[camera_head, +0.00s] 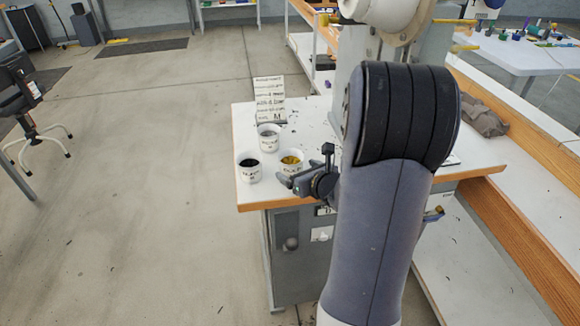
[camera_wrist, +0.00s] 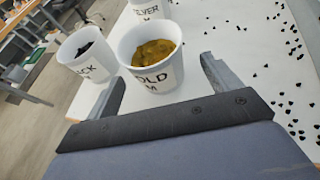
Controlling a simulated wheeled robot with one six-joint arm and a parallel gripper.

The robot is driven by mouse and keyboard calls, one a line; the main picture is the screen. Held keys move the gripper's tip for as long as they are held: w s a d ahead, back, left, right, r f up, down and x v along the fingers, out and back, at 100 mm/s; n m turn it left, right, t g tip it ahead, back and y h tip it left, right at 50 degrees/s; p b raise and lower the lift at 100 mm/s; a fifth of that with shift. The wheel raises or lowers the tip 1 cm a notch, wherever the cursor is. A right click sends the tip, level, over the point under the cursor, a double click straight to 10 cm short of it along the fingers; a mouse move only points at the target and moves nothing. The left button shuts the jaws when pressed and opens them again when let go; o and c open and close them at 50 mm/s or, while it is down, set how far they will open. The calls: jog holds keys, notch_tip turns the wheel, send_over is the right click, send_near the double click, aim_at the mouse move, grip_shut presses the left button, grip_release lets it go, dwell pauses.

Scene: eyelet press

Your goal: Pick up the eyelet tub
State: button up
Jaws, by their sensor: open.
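Three white tubs with printed labels stand on the white worktop. The gold tub (camera_head: 291,165), holding yellow-gold eyelets, is nearest my gripper (camera_head: 293,183). The black tub (camera_head: 249,172), with dark contents, stands to its left. The silver tub (camera_head: 268,141) stands behind them. In the wrist view my gripper (camera_wrist: 161,70) is open and empty, its fingers spread to either side of the front of the gold tub (camera_wrist: 155,80). I cannot tell whether a finger touches it. The black tub (camera_wrist: 92,63) is just left of the left finger. Only part of the silver tub (camera_wrist: 150,12) shows.
A lettered card (camera_head: 270,100) stands at the back of the worktop (camera_head: 310,125). Small dark bits lie scattered to the right of the tubs. The worktop's wooden front edge (camera_head: 262,206) is close to my gripper. My arm hides the machine and the worktop's right part.

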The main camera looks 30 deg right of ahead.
jog(key=x, duration=0.4)
jog(key=shift+w+a, duration=0.2)
jog(key=shift+r, duration=0.1)
jog(key=c, duration=1.1)
